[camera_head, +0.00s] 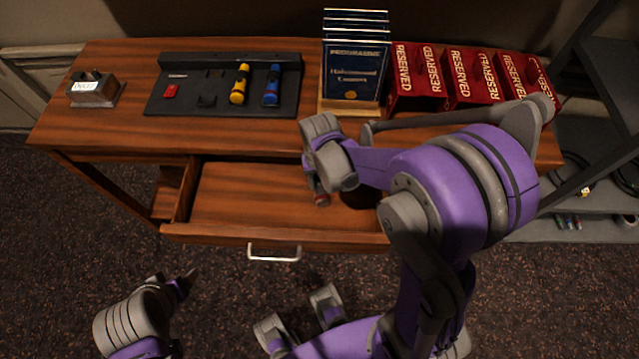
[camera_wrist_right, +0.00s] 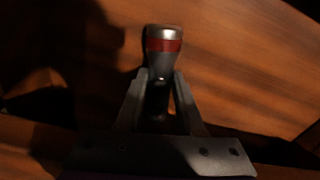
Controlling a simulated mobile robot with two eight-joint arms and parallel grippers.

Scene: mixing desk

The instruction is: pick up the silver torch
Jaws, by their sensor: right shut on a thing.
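The silver torch (camera_wrist_right: 163,42) has a dark red band near its end and shows in the right wrist view between the fingers of my right gripper (camera_wrist_right: 160,85). The gripper is shut on it. In the head view the right gripper (camera_head: 317,182) is over the right part of the open drawer (camera_head: 270,205), with a small reddish end of the torch (camera_head: 322,200) showing below it. The rest of the torch is hidden by the gripper. I cannot tell whether the torch touches the drawer floor. My left gripper (camera_head: 187,281) is low at the left, in front of the desk, and its jaw state is unclear.
On the desktop (camera_head: 130,140) a dark tray (camera_head: 215,102) holds a yellow torch (camera_head: 239,85), a blue torch (camera_head: 272,86) and a red item (camera_head: 170,91). Programmes (camera_head: 354,75) and red reserved signs (camera_head: 415,78) stand at the right. A small metal box (camera_head: 93,89) is at the left.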

